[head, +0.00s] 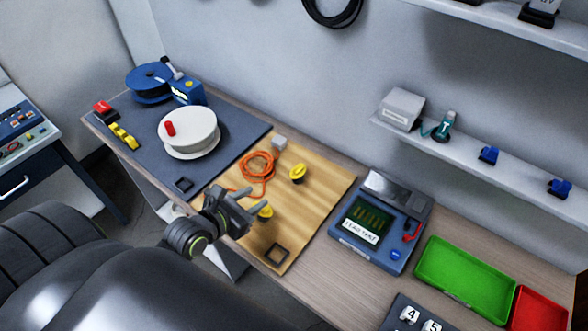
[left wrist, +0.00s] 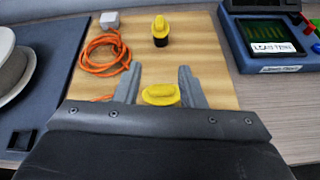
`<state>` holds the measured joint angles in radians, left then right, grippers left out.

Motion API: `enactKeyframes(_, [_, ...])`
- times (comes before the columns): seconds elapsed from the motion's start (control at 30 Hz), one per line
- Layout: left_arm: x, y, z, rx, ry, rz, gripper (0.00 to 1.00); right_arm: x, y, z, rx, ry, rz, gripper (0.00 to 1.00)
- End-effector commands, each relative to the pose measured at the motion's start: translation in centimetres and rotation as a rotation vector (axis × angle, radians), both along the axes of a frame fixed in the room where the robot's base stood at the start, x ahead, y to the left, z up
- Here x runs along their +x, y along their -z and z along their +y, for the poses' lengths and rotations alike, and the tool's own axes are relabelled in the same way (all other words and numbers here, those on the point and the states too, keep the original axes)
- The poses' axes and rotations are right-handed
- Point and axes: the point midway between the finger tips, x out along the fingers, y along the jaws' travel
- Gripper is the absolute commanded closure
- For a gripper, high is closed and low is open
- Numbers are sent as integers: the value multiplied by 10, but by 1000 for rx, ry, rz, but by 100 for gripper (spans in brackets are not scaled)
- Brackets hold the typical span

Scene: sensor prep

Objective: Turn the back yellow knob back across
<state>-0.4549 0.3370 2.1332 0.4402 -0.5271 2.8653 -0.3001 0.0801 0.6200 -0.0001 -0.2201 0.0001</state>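Two yellow knobs stand on the wooden board (head: 318,205). The back yellow knob (head: 298,173) is nearer the wall, with a dark base; it also shows at the top of the left wrist view (left wrist: 160,27). The front yellow knob (head: 265,212) is close to my left gripper (head: 260,201). In the left wrist view, my left gripper (left wrist: 157,82) is open, and the front yellow knob (left wrist: 161,95) shows between its fingers. I cannot tell whether the fingers touch it. The back knob is beyond the fingertips, apart from them. My right gripper is not in view.
An orange cable coil (head: 257,167) with a grey block (head: 279,142) lies left of the back knob. A blue tester (head: 372,246) stands right of the board. A white spool (head: 188,131) sits on the dark mat (head: 222,163). A black square (head: 277,254) is near the board's front corner.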

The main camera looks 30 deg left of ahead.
Motion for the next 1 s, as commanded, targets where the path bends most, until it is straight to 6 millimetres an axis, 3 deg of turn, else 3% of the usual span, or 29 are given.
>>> enactKeyframes(0.13, [4,-7,1,-115,-44,-17,64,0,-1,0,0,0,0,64])
enactKeyframes(0.37, [17,-2,-1,-150,-57,-23,64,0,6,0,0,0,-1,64])
enactKeyframes(0.77, [85,28,-11,-148,-56,-24,64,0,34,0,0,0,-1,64])
enactKeyframes(1.0, [126,42,-16,-149,-57,-22,64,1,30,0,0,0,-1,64])
